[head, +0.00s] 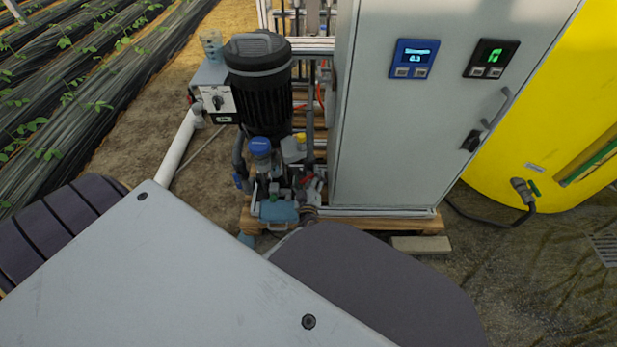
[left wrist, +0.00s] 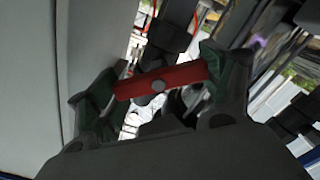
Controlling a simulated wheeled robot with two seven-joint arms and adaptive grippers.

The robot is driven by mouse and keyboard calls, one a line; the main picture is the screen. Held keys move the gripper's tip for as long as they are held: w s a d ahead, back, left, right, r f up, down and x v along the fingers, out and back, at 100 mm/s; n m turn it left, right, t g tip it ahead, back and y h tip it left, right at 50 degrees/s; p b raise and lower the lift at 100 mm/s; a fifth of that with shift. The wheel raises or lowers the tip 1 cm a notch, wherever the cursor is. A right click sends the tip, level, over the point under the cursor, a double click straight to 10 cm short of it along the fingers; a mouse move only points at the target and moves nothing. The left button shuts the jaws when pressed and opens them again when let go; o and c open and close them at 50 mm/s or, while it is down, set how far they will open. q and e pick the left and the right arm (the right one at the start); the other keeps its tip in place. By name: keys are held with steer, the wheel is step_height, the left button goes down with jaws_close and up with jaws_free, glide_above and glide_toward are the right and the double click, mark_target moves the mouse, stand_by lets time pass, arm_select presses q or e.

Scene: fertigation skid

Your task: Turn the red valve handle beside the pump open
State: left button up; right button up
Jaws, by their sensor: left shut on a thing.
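In the head view, the black-topped pump motor (head: 258,85) stands on the skid left of the cabinet. The valve area is low beside it, crowded with pipes, and the gripper is hard to make out there. My right gripper is not in view.
A grey cabinet (head: 405,130) with two small displays stands right of the pump. A yellow tank (head: 545,110) is at the far right. A clear beaker (head: 211,45) sits near the motor. A white pipe (head: 175,148) runs left of the skid. Dark pipes crowd the handle.

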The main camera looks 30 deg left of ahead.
arm_select(q)
steer(key=n, duration=0.5)
steer(key=shift+f, duration=0.2)
steer(key=shift+s+n+b, duration=0.1)
steer(key=shift+n+b, duration=0.35)
steer(key=shift+n, duration=2.05)
steer(key=o, duration=1)
steer(key=shift+a+m, duration=0.1)
steer(key=shift+m, duration=0.3)
